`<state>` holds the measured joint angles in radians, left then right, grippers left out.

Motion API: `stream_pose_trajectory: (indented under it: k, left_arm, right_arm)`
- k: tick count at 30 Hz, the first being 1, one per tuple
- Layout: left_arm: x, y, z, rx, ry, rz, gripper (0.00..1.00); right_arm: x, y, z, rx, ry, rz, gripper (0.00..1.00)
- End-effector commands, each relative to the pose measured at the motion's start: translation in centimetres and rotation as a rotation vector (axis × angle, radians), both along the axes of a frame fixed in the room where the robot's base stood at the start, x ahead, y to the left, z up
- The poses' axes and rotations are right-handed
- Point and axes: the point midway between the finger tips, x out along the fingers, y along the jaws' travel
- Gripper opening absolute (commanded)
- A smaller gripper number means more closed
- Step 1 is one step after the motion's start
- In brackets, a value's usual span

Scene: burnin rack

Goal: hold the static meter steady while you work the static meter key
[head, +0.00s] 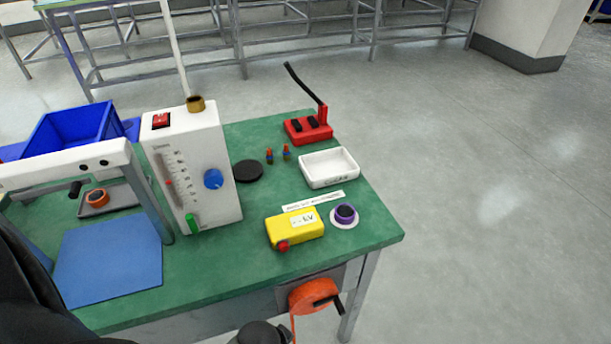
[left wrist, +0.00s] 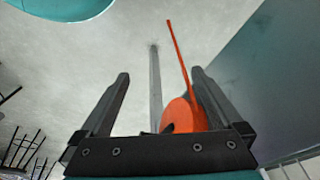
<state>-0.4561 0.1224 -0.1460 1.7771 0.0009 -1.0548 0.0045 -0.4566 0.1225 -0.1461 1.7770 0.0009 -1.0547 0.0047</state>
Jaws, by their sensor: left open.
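The static meter (head: 294,229) is a yellow box with a white kV label, lying on the green bench near its front right. The static meter key (head: 283,246) is a small red knob on its front side. No gripper touches the meter in the head view. My left gripper (left wrist: 160,88) is open, with two dark fingers apart, in the left wrist view. An orange reel (left wrist: 184,117) shows beyond and between the fingers; contact cannot be told. The meter is not visible in the left wrist view. My right gripper is in neither view.
The orange reel with a black crank (head: 312,294) hangs at the bench's front edge below the meter. A purple roll (head: 345,214) and a white label strip (head: 313,201) lie beside the meter.

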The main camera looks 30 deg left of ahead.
Motion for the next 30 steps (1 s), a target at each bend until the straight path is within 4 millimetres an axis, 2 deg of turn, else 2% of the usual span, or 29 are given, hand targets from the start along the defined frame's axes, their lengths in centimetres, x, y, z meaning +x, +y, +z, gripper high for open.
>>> stream_pose_trajectory:
  k: [1,3,9,13,15,20,26,30]
  left_arm:
    - [0.3,-0.2,2.7,-0.003,-0.009,0.001,1.0]
    - [0.6,-0.3,5.0,-0.006,-0.013,0.001,1.0]
    - [1.6,-1.0,11.2,-0.023,-0.033,-0.014,1.0]
    - [3.3,-2.2,15.9,-0.052,-0.056,-0.063,1.0]
    - [4.4,-3.1,17.5,-0.074,-0.062,-0.105,1.0]
    - [6.6,-4.6,19.4,-0.106,-0.067,-0.196,1.0]
    - [9.5,-5.9,21.6,-0.122,-0.059,-0.32,1.0]
    - [11.7,-5.9,23.6,-0.108,-0.031,-0.418,1.0]
  right_arm:
    - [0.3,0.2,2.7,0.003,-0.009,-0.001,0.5]
    - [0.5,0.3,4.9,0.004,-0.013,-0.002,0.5]
    - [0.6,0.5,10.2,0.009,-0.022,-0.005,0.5]
    - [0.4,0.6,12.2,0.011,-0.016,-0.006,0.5]
    - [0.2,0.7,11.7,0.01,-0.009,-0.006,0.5]
    - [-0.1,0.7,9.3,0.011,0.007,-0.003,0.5]
    - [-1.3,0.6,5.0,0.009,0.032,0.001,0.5]
    - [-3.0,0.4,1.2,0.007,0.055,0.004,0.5]
